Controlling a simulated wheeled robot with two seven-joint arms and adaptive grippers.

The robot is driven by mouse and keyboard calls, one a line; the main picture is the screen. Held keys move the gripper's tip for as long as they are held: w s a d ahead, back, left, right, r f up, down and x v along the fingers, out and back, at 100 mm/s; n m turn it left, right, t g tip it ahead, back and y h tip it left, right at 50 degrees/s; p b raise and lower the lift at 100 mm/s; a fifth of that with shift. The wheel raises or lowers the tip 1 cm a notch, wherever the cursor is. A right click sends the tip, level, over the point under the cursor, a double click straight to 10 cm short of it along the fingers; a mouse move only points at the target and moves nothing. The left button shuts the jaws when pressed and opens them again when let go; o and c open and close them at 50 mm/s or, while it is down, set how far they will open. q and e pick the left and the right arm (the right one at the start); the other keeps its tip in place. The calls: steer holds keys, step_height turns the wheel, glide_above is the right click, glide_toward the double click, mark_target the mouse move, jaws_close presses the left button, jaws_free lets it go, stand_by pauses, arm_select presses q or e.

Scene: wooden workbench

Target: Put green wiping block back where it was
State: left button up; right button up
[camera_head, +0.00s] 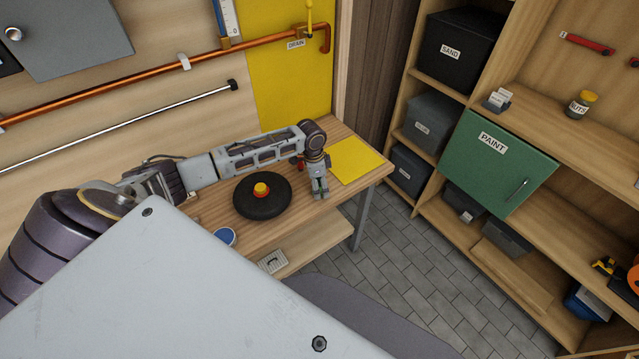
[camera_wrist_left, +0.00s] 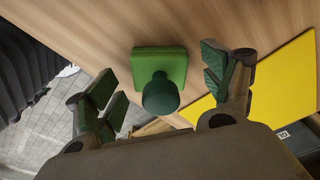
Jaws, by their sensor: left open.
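The green wiping block (camera_wrist_left: 172,62) shows in the left wrist view as a flat green square with a dark green round knob (camera_wrist_left: 160,95). It appears to lie on the wooden tabletop near its edge, with the knob toward the camera. My left gripper (camera_wrist_left: 160,88) is open, with one finger on each side of the block and knob and a gap on both sides. In the head view my left gripper (camera_head: 319,187) is low over the right part of the workbench and hides the block. My right gripper is not in view.
A yellow sheet (camera_head: 356,161) lies on the bench just right of my left gripper. A blue round thing (camera_head: 225,237) is at the front edge. Shelves with a green PAINT door (camera_head: 493,167) stand at right.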

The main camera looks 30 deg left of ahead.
arm_select(q)
steer(key=shift+r, duration=0.15)
steer(key=shift+s+a+r, duration=0.15)
steer(key=shift+a+r, duration=0.05)
steer(key=shift+r, duration=1.8)
steer(key=shift+s+a+r, duration=0.15)
steer(key=shift+r, duration=1.8)
steer(key=shift+s+a+r, duration=0.15)
steer(key=shift+a+r, duration=0.05)
steer(key=shift+r, duration=1.8)
